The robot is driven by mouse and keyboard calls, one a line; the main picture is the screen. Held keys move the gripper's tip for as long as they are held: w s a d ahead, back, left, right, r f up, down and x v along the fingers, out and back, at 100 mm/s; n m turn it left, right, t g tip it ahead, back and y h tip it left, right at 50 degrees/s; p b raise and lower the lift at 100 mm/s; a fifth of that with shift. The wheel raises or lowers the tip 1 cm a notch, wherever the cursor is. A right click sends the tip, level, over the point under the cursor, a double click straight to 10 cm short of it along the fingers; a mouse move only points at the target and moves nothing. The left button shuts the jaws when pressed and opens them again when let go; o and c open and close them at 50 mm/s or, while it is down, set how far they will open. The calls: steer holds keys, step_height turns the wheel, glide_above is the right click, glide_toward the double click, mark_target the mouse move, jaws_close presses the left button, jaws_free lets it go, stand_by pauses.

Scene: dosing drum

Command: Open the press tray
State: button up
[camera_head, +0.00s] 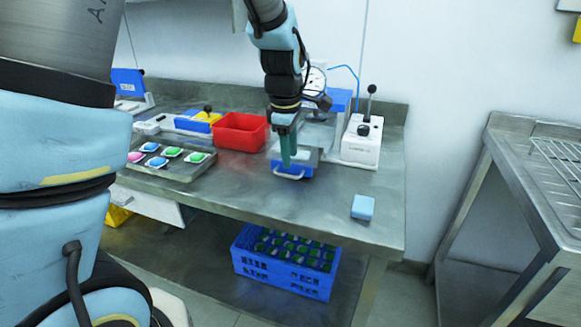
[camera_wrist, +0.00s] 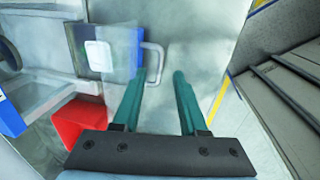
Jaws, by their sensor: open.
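The press tray (camera_head: 303,170) is a blue-fronted drawer with a pale metal bar handle (camera_head: 289,177), low at the front of the press (camera_head: 318,128) on the steel bench. In the wrist view the tray (camera_wrist: 137,48) lies at upper left with a white pad (camera_wrist: 98,55) on it, and its handle (camera_wrist: 153,62) sticks out to the right. My gripper (camera_head: 287,165) points down over the tray front, with teal fingers. In the wrist view my open gripper (camera_wrist: 159,74) has the handle showing between its fingertips; I cannot tell the exact depth. Nothing is held.
A red bin (camera_head: 241,131) stands left of the press, and a white lever unit (camera_head: 362,140) right of it. A tray of coloured pieces (camera_head: 170,172) lies left. A light blue block (camera_head: 362,207) lies near the front edge. The bench before the tray is clear.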

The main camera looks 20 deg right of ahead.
steer(key=r, duration=0.5)
steer(key=shift+s+a+r, duration=0.25)
steer(key=shift+s+a, duration=0.05)
steer(key=shift+a, duration=0.05)
steer(key=shift+a, duration=0.1)
steer(key=s+a+f+m, duration=0.1)
steer(key=a+f+m, duration=0.1)
steer(key=a, duration=0.8)
steer(key=s+a+f+m, duration=0.1)
steer(key=a+m, duration=0.4)
steer(key=a, duration=0.5)
steer(key=s+a+f+m+y, duration=0.1)
steer(key=a+f+m, duration=0.1)
steer(key=a, duration=0.8)
steer(key=shift+s+a+f+m, duration=0.2)
steer(key=shift+f+m, duration=0.2)
steer(key=shift+m, duration=0.5)
